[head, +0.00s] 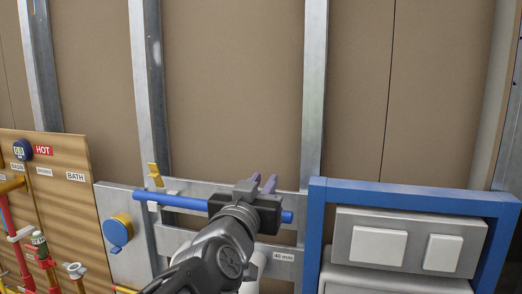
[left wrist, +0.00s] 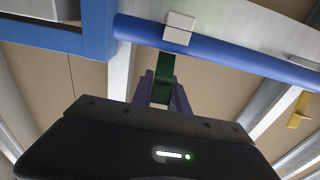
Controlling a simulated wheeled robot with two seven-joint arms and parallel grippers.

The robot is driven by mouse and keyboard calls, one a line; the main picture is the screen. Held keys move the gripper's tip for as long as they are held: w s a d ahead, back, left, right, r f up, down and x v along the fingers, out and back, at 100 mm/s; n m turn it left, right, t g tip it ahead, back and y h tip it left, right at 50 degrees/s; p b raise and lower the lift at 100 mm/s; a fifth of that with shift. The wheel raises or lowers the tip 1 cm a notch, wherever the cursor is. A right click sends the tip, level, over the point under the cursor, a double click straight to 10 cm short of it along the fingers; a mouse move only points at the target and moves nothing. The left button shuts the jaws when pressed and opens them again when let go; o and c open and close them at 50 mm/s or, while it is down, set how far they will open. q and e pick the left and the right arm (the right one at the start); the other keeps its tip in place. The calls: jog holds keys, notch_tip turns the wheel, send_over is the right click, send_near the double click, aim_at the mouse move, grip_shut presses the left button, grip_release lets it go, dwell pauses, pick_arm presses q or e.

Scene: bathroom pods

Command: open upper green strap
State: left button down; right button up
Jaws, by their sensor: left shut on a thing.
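The upper green strap (left wrist: 165,68) shows in the left wrist view, by the white clip (left wrist: 179,28) on the blue pipe. My left gripper (head: 263,183) is at the right part of the blue pipe (head: 180,202) in the head view. Its purple fingers are shut on the green strap, one on each side. In the head view the gripper body hides the strap. A yellow strap (head: 155,174) stands up at the pipe's left part; it also shows in the left wrist view (left wrist: 299,110). My right gripper is not in view.
A blue frame (head: 420,194) around a grey panel with white buttons (head: 379,246) stands close to the right of my gripper. A wooden board (head: 60,200) with valves and labels is at the left. Metal studs (head: 147,80) and brown wall panels stand behind.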

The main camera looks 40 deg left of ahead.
pick_arm(q)
jog(key=shift+w+a+r+g+p, duration=0.3)
jog(key=shift+r+g+p, duration=0.15)
jog(key=shift+g+p, duration=0.35)
jog(key=shift+w+a+f+g+h, duration=0.1)
jog(key=shift+w+g+h, duration=0.2)
jog(key=shift+g, duration=0.35)
jog(key=shift+w+d+f+g+h, duration=0.1)
jog(key=shift+w+f+g+h, duration=0.15)
jog(key=shift+g, duration=0.35)
jog(key=shift+w+a+g+h, duration=0.1)
jog(key=shift+w+g+h, duration=0.2)
jog(key=shift+g, duration=0.35)
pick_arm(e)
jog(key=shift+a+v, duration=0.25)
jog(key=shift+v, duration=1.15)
pick_arm(q)
jog(key=shift+s, duration=0.1)
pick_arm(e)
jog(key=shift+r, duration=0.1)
pick_arm(q)
jog(key=c, duration=1.3)
grip_release()
